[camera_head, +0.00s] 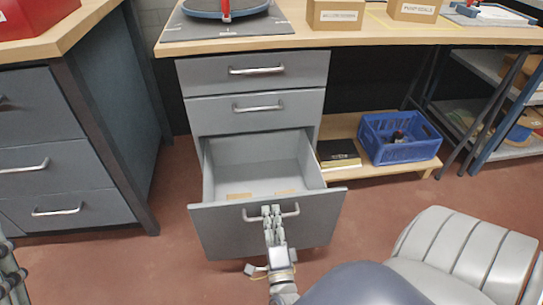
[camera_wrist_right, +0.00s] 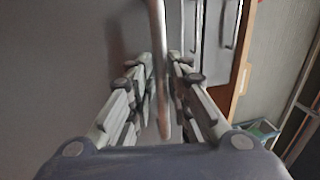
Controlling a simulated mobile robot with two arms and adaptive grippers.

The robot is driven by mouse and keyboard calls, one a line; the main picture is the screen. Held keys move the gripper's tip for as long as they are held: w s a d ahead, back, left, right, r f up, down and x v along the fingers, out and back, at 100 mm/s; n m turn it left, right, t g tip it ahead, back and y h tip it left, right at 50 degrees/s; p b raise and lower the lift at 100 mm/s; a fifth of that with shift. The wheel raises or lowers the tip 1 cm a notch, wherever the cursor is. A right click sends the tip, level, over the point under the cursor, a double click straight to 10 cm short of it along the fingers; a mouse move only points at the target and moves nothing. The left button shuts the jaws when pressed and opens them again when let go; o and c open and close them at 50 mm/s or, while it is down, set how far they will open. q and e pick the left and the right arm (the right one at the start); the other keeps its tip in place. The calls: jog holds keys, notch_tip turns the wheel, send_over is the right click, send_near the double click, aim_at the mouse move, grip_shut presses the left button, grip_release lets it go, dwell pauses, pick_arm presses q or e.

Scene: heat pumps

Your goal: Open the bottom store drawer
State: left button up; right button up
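The bottom store drawer (camera_head: 262,228) of the grey drawer unit under the wooden bench is pulled well out. Its inside shows, with a few small tan pieces on the floor of it. My right gripper (camera_head: 271,214) is at the middle of the drawer's bar handle (camera_head: 291,212). In the right wrist view the handle bar (camera_wrist_right: 161,70) runs between the two fingers of my right gripper (camera_wrist_right: 161,85), which are closed in close on both sides of it. Part of my left gripper (camera_head: 12,278) shows at the lower left edge; its fingertips are not clear.
The two upper drawers (camera_head: 256,112) are shut. A blue crate (camera_head: 400,152) and a dark box (camera_head: 338,153) sit on a low shelf to the right. Another grey drawer unit (camera_head: 60,180) stands at left. Red floor is clear around the open drawer.

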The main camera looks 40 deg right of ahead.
jog(key=shift+s, duration=0.1)
jog(key=v, duration=0.7)
jog(key=shift+s, duration=0.15)
jog(key=shift+a, duration=0.15)
dwell(0.3)
